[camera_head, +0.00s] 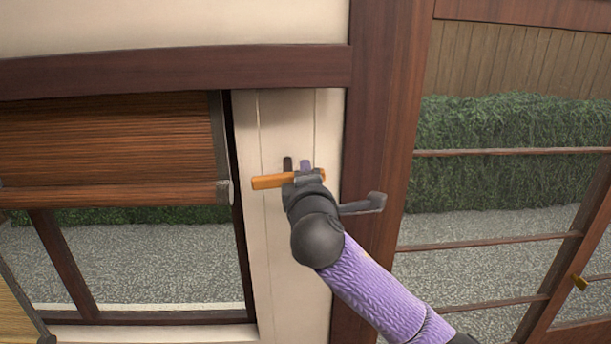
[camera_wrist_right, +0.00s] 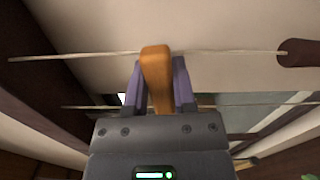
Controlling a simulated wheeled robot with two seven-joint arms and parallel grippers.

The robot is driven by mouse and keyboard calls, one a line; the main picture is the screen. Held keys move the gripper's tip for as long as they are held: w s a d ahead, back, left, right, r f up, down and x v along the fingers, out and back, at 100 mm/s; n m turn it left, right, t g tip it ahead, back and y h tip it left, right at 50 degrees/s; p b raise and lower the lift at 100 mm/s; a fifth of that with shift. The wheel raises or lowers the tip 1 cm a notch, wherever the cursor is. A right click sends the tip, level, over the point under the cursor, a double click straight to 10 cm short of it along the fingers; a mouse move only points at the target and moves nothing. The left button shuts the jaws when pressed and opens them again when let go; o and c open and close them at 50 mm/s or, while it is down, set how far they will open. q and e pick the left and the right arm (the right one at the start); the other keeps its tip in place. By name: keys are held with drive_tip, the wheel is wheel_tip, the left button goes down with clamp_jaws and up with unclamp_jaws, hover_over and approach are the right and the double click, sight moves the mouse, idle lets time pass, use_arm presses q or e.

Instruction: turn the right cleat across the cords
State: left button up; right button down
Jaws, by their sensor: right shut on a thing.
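The right cleat (camera_head: 268,181) is an orange-brown wooden bar on the cream wall post, lying nearly level in the head view. My right gripper (camera_head: 297,171) is shut on it, with the purple fingers on either side. In the right wrist view, the cleat (camera_wrist_right: 156,68) stands upright in the picture between the fingers (camera_wrist_right: 157,82). One thin pale cord (camera_wrist_right: 90,56) runs across behind its end, and a second cord (camera_wrist_right: 85,106) runs lower, partly hidden by my gripper. The cleat's mount is hidden. My left gripper is not in view.
A brown slatted blind (camera_head: 110,150) hangs part-way down the window to the left. A dark wooden post (camera_head: 383,130) stands close to the right of the cream post (camera_head: 290,120). A brown rounded piece (camera_wrist_right: 298,52) sits at one cord's end.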

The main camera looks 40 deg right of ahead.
drive_tip(key=shift+f+m, duration=0.2)
drive_tip(key=shift+m, duration=0.3)
idle(0.3)
drive_tip(key=shift+c, duration=2.2)
unclamp_jaws()
drive_tip(key=b+v, duration=0.1)
drive_tip(key=v, duration=0.9)
drive_tip(key=shift+b, duration=0.4)
drive_tip(key=shift+d, duration=0.1)
